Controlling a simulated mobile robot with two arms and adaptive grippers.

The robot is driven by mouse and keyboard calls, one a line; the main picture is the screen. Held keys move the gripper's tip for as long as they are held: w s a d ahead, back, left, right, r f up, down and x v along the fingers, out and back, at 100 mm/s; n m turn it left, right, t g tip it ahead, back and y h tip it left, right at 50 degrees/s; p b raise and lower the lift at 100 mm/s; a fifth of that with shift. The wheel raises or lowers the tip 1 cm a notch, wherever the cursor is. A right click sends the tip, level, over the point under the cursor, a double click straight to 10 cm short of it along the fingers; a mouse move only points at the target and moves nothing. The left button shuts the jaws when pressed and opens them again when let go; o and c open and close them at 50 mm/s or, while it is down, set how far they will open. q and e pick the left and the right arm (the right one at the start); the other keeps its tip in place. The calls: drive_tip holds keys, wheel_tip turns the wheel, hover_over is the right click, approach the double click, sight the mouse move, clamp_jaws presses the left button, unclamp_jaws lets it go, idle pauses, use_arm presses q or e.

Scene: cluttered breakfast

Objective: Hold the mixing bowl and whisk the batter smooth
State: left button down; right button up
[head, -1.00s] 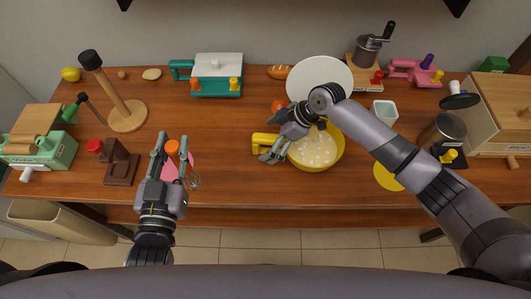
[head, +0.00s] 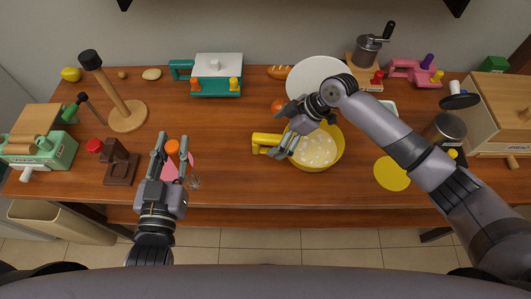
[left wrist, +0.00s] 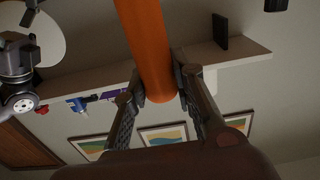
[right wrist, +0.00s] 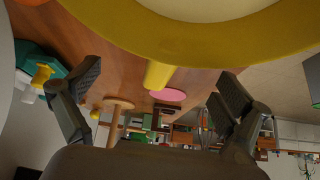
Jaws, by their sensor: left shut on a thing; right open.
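The yellow mixing bowl (head: 340,160) stands near the table's front edge with pale, lumpy batter (head: 318,150) in it. Its yellow handle (head: 263,140) points left; the right wrist view shows the handle (right wrist: 158,75) and the rim above. My right gripper (head: 282,136) is open at the bowl's left side, and the handle lies between its spread fingers without visible contact. My left gripper (head: 171,140) is shut on the whisk's orange handle (head: 172,146), large in the left wrist view (left wrist: 150,45). The whisk's wire end (head: 195,183) shows right of that gripper, well left of the bowl.
A yellow disc (head: 392,173) lies right of the bowl, and a white plate (head: 318,72) behind it. A brown toy machine (head: 121,163) stands left of my left gripper. A wooden stand (head: 127,115) and a teal toaster-like toy (head: 217,75) stand farther back. The middle left is clear.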

drive_tip(key=shift+v, duration=2)
drive_tip(key=v, duration=1.2)
